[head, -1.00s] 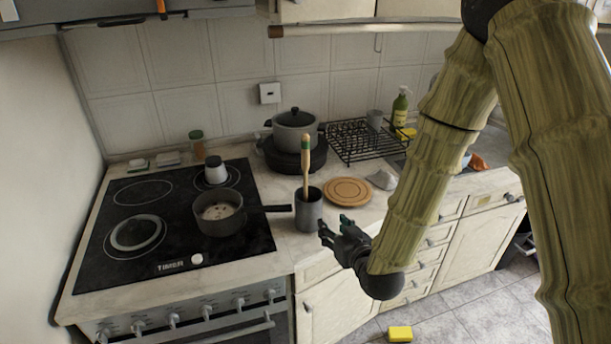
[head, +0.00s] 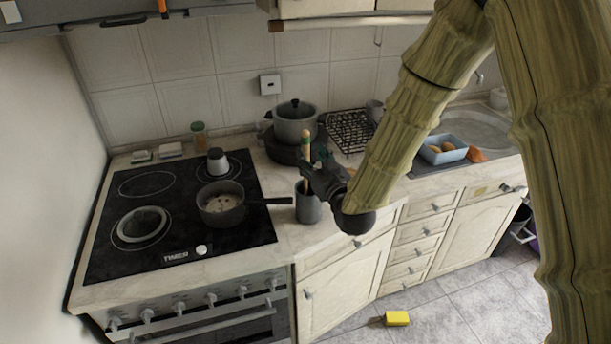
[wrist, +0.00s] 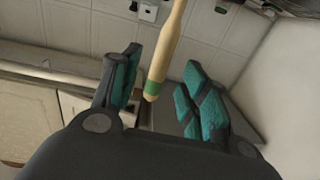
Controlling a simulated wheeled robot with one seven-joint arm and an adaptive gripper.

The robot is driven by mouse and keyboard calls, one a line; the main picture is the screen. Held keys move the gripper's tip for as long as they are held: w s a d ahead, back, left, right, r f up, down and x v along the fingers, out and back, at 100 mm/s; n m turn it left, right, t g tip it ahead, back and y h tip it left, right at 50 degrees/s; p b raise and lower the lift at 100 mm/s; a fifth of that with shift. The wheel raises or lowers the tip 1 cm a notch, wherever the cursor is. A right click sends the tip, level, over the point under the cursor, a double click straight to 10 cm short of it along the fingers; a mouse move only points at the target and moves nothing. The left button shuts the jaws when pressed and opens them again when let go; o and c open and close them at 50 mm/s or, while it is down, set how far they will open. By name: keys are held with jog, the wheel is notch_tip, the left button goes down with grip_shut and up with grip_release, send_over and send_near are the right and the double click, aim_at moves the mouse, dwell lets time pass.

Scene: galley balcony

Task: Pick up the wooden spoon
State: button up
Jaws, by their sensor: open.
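The wooden spoon (head: 306,142) stands handle-up in a grey cup (head: 307,207) on the counter, right of the stove. Its handle has a green band near the top; its lower end is hidden inside the cup. My gripper (head: 320,168) is at the right side of the handle, above the cup rim, and partly overlaps the handle in the head view. In the wrist view the spoon handle (wrist: 168,48) shows between the two open, teal-padded fingers of my gripper (wrist: 163,66). I cannot tell whether a finger touches it.
A saucepan (head: 222,208) sits on the stove, its handle reaching toward the cup. A lidded pot (head: 294,122) stands behind. A wire rack (head: 350,130) is at the back, and a blue tub (head: 443,148) by the sink. A yellow sponge (head: 397,318) lies on the floor.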

aim_at(307, 151)
jog(key=p+x, duration=0.2)
jog(key=x, duration=0.1)
jog(key=shift+w+a, duration=0.2)
jog(key=shift+w, duration=0.15)
jog(key=shift+w+a+f+p, duration=0.2)
jog(key=shift+w+p, duration=0.2)
jog(key=shift+w, duration=0.15)
grip_shut()
